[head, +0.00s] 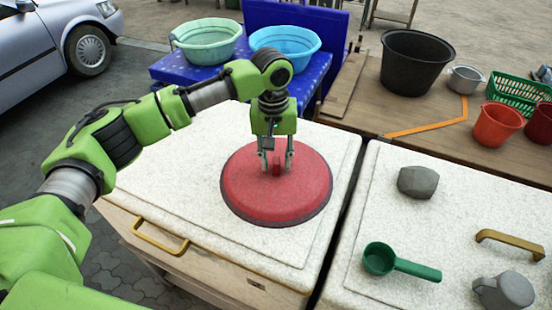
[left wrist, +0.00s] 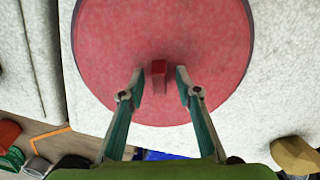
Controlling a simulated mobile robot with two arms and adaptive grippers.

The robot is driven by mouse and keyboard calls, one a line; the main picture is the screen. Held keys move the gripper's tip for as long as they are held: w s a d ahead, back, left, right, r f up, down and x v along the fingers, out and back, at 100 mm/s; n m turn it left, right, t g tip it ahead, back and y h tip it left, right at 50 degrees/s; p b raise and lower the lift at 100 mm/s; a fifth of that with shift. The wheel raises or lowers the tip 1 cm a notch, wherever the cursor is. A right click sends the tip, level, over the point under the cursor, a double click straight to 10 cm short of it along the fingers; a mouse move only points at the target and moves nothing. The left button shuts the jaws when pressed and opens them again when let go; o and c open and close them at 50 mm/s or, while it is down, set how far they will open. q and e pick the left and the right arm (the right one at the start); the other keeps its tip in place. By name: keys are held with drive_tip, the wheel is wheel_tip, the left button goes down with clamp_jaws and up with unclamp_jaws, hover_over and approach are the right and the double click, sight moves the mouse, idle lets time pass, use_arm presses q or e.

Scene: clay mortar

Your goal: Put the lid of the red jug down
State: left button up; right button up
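The round red lid (head: 245,193) with a dark rim and a small upright red knob (head: 277,168) lies flat on the white speckled top of the left chest (head: 165,180). My left gripper (head: 276,170) points down over the lid, with one finger on each side of the knob. In the left wrist view the fingers (left wrist: 158,88) are spread, with gaps between them and the knob (left wrist: 158,75). No red jug can be made out, and my right gripper does not show.
The right white top holds a grey stone (head: 418,181), a green scoop (head: 400,265), a grey vessel (head: 504,291) and a brass handle (head: 510,243). A wooden table behind bears a black tub (head: 415,65) and red buckets (head: 497,125). Basins (head: 285,45) stand on a blue table.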

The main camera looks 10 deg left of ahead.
sight(274, 160)
use_arm(q)
drive_tip(key=shift+r, duration=0.1)
drive_tip(key=shift+r, duration=0.3)
wheel_tip(274, 160, up, 11)
drive_tip(key=b, duration=0.3)
drive_tip(key=shift+a+r, duration=0.15)
drive_tip(key=shift+a, duration=0.05)
